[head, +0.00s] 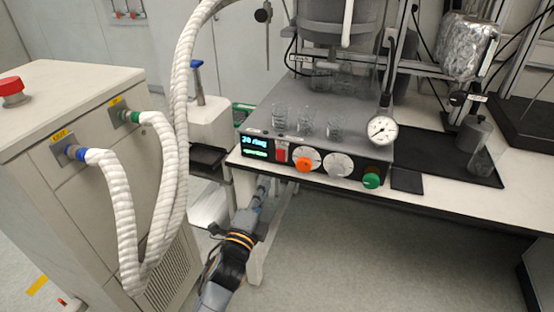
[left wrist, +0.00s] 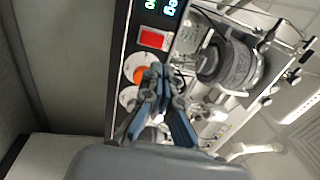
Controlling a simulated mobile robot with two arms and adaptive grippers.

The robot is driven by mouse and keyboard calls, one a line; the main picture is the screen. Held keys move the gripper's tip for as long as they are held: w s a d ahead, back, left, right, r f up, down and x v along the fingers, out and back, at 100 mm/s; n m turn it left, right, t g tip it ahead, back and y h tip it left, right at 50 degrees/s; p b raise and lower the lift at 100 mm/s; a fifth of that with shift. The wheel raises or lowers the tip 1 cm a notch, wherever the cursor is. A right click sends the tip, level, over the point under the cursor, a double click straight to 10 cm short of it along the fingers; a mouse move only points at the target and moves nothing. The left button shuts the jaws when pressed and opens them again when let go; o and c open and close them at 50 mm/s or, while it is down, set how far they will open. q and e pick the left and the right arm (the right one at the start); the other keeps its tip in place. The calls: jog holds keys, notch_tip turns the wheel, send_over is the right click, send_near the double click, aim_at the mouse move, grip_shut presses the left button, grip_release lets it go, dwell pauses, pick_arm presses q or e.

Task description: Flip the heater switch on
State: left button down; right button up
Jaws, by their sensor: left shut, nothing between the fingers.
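The heater unit (head: 325,145) stands on the bench with its control panel along the front. A red rocker switch (head: 281,152) sits just right of the lit display (head: 255,148). The switch shows as a red rectangle in the left wrist view (left wrist: 153,38); I cannot tell its position. My left gripper (head: 262,188) is below and in front of the panel's left end, apart from the switch in the head view. In the left wrist view its shut, empty fingers (left wrist: 162,75) partly overlap the dials. My right gripper is not in view.
An orange knob (head: 303,164), a white dial and a green knob (head: 371,180) line the panel right of the switch. Glass beakers (head: 306,122) stand on top. A pressure gauge (head: 382,129) is at right. White hoses (head: 178,130) and a cabinet stand at left.

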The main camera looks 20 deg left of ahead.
aim_at(280, 153)
pick_arm(q)
jog(key=w, duration=0.3)
jog(key=w+r, duration=0.1)
jog(key=w, duration=0.5)
jog(key=shift+w+d+r+p, duration=0.15)
jog(key=shift+w+r+p, duration=0.15)
jog(key=shift+p, duration=0.1)
jog(key=shift+w, duration=0.5)
jog(key=p, duration=0.1)
jog(key=r+p, duration=0.1)
jog(key=shift+w+d+g+p, duration=0.1)
jog(key=shift+w+g+p, duration=0.1)
jog(key=shift+g+p, duration=0.15)
jog(key=shift+f+b, duration=0.4)
jog(key=shift+b, duration=0.1)
jog(key=shift+s, duration=0.1)
